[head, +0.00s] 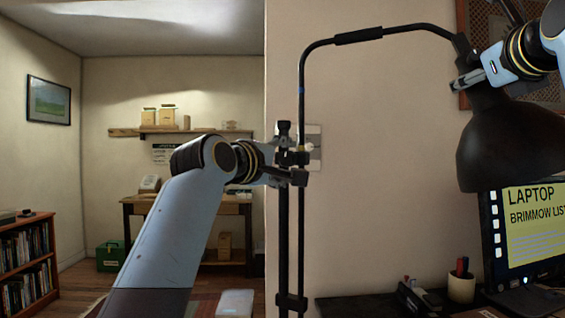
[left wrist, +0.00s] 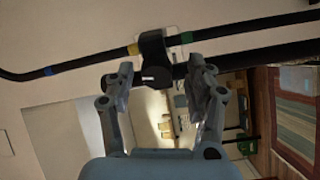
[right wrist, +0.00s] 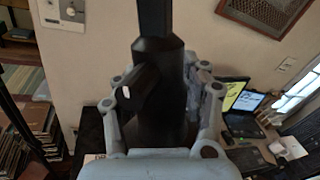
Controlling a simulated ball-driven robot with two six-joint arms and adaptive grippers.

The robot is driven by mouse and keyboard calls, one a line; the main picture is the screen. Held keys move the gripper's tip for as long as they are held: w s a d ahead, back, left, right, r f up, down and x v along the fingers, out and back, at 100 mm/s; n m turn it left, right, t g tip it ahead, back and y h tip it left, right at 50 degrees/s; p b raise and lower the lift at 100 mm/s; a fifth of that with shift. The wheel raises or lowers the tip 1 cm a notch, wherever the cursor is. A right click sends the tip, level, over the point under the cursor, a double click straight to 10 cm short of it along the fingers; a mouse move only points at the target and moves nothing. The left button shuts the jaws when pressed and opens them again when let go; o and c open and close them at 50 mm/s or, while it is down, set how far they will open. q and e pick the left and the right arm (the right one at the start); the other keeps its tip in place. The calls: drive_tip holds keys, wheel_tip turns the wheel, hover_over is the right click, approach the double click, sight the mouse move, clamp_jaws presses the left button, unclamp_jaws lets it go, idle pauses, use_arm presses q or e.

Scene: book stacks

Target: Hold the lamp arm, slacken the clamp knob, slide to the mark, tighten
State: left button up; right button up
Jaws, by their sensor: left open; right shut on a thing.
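The black lamp has a bent lamp arm (head: 358,36) with a dark sleeve and a wide shade (head: 510,145) at the right. A clamp (left wrist: 153,45) joins the lamp rod to the stand. In the left wrist view a yellow band (left wrist: 132,49) and a green band (left wrist: 187,37) lie on either side of it, and a blue band (left wrist: 47,71) is further left. The clamp knob (left wrist: 156,75) points at my left gripper (left wrist: 160,85), which is open with a finger on each side. My right gripper (head: 468,81) is shut on the lamp neck (right wrist: 158,65) above the shade.
A laptop (head: 527,235) and a pen cup (head: 461,287) stand on the dark desk below the shade. A wall plate (head: 314,147) is behind the clamp. A bookcase (head: 28,258) and a wooden table (head: 185,204) are farther back at the left.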

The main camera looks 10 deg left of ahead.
use_arm(q)
drive_tip(key=shift+s, duration=0.1)
use_arm(e)
drive_tip(key=shift+r, duration=0.15)
use_arm(q)
drive_tip(key=v, duration=1.1)
drive_tip(key=shift+s, duration=0.35)
drive_tip(key=shift+a, duration=0.1)
drive_tip(key=shift+w, duration=0.1)
use_arm(e)
drive_tip(key=shift+r, duration=3)
